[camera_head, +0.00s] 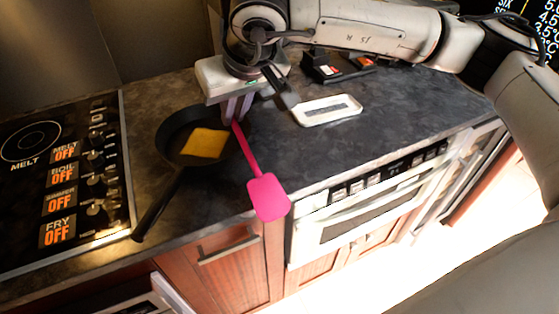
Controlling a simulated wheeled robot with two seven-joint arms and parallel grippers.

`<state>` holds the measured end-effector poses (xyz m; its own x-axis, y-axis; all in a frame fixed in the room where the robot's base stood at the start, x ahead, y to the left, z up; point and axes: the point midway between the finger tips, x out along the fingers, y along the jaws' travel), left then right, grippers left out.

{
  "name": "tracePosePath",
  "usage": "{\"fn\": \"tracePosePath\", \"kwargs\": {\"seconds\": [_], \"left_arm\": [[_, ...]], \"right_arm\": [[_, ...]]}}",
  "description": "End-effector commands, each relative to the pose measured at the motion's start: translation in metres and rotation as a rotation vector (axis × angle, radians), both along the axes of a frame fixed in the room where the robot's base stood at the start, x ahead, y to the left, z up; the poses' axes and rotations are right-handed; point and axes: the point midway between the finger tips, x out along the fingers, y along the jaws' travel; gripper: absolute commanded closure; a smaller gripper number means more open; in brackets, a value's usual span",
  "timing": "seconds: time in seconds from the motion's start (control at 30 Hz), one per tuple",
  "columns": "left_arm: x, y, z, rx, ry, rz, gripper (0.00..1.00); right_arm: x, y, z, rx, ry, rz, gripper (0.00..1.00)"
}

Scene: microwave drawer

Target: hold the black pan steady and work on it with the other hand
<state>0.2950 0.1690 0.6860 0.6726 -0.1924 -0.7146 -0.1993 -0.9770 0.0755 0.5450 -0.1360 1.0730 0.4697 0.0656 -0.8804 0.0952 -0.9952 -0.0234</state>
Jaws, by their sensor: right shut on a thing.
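The black pan (171,150) sits on the dark counter, right of the stove. Its handle (158,210) points toward the front edge, lower left. A flat yellow-orange slice (203,142) lies in it. My right gripper (235,112) is over the pan's right rim, shut on the top end of a pink spatula (268,195). The spatula slants down to the right, with its broad end in front of the counter's front edge. Whether the gripper touches the pan cannot be told. My left gripper is not in view, and nothing is seen holding the pan handle.
A black stove top (60,180) with labels reading OFF lies at the left. A white tray (328,112) and dark items with red parts (322,68) are on the counter behind, right of the gripper. The counter (400,115) at right is clear. Cabinets and a white oven (365,205) are below.

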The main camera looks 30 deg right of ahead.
Motion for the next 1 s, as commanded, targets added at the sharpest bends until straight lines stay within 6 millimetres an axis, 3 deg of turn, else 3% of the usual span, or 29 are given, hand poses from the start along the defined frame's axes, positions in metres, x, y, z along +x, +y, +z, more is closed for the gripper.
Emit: {"fn": "tracePosePath", "kwargs": {"seconds": [0.1,0.37,0.7,1.0], "left_arm": [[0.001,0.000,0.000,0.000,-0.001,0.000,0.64],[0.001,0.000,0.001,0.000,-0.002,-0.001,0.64],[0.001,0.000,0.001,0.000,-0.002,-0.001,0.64],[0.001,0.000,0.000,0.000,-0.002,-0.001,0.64]], "right_arm": [[0.042,0.009,0.038,0.027,-0.159,0.061,1.00],[0.102,0.015,0.112,0.100,-0.415,0.193,1.00],[0.115,0.052,0.141,0.249,-0.614,0.463,1.00],[0.117,0.063,0.151,0.291,-0.663,0.521,1.00]]}}
